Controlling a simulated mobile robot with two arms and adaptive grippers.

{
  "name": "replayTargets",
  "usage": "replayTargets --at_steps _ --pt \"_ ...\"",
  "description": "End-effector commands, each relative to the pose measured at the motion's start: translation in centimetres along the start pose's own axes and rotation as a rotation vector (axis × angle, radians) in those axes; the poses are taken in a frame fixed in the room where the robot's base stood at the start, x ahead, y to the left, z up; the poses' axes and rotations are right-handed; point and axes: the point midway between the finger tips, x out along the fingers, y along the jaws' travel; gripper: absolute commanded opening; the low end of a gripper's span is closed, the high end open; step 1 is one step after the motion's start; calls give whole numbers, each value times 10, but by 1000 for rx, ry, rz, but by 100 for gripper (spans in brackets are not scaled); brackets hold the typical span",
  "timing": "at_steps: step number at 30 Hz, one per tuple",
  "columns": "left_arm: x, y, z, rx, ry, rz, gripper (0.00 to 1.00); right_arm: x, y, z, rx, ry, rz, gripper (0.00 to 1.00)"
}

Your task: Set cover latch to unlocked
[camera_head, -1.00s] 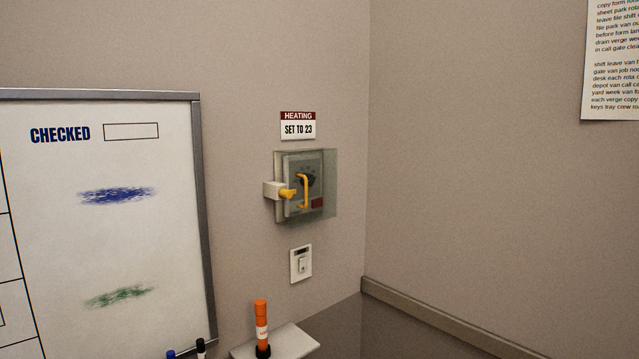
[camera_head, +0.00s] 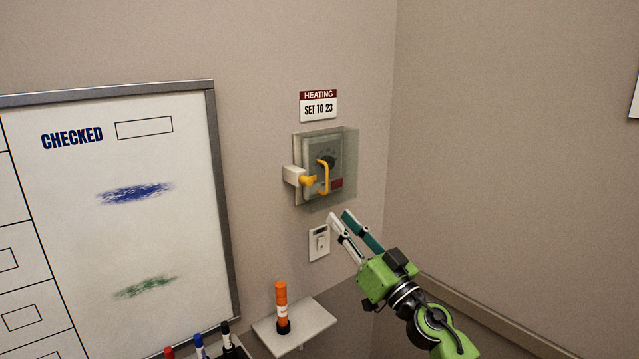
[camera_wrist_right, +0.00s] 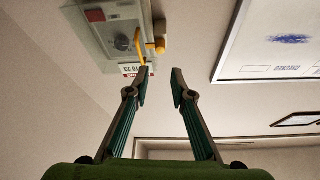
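The yellow cover latch (camera_head: 308,181) sits on a pale block at the left edge of a clear cover (camera_head: 350,172) on the wall. Behind the cover is a grey heating control box with a dark dial; a curved yellow handle (camera_head: 324,177) shows at its front. My right gripper (camera_head: 340,217) is below the box, empty, with its fingers apart. In the right wrist view, the fingers (camera_wrist_right: 159,73) are open and the latch (camera_wrist_right: 160,46) and box show upside down beyond them, apart from the fingertips. My left gripper is out of view.
A white switch (camera_head: 319,243) is on the wall just left of my right gripper. A small shelf (camera_head: 312,323) holds an orange marker (camera_head: 281,305). A whiteboard (camera_head: 150,240) is at left, several markers below it. The corner wall is close at right.

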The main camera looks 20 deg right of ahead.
Motion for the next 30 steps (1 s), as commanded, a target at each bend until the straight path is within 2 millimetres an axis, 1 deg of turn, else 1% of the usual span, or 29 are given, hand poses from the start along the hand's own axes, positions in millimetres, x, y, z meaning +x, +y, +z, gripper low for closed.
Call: replayTargets --at_steps 1,6,12,15,21,30 --pt "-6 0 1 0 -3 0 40 11 -1 -4 1 3 -1 22" --pt "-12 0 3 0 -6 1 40 46 -1 -3 2 2 0 22" --pt "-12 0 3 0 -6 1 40 85 0 0 2 3 1 22" --pt "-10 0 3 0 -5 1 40 100 -1 1 1 0 0 22" --pt "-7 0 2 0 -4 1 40 118 0 1 2 0 0 22" --pt "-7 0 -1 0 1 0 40 121 0 1 0 -2 0 22"
